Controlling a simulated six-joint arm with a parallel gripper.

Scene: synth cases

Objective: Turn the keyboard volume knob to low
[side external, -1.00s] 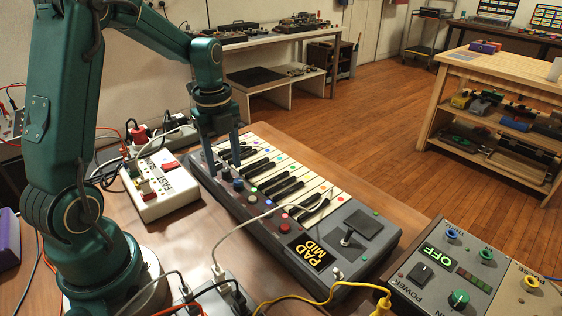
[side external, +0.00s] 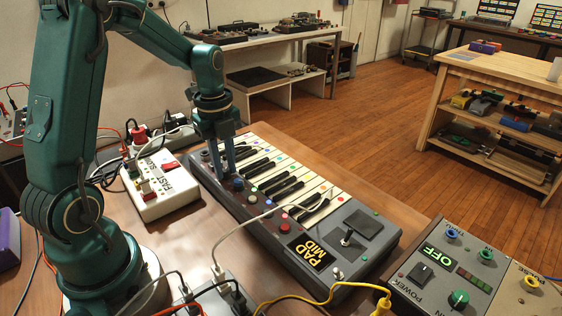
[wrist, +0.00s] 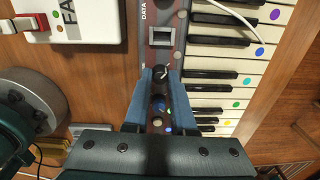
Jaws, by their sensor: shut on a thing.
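The keyboard (side external: 362,222) lies on the brown table with its row of knobs along the side nearest my arm. My gripper (side external: 224,173) reaches down onto that row, its two blue fingers close together. In the wrist view, my gripper (wrist: 159,76) is shut on a dark knob (wrist: 159,77) with a white pointer mark, aimed to the upper right of that picture. In the side view the fingers largely hide this knob. A blue knob (side external: 238,184) sits just beside the fingers; it also shows between them in the wrist view (wrist: 158,103). No volume label is readable.
A white FAST box (side external: 160,190) stands left of the keyboard. A grey box reading OFF (side external: 445,275) stands at the lower right. A white cable (side external: 245,222) crosses over the keyboard's near side, and a yellow cable (side external: 320,299) runs in front.

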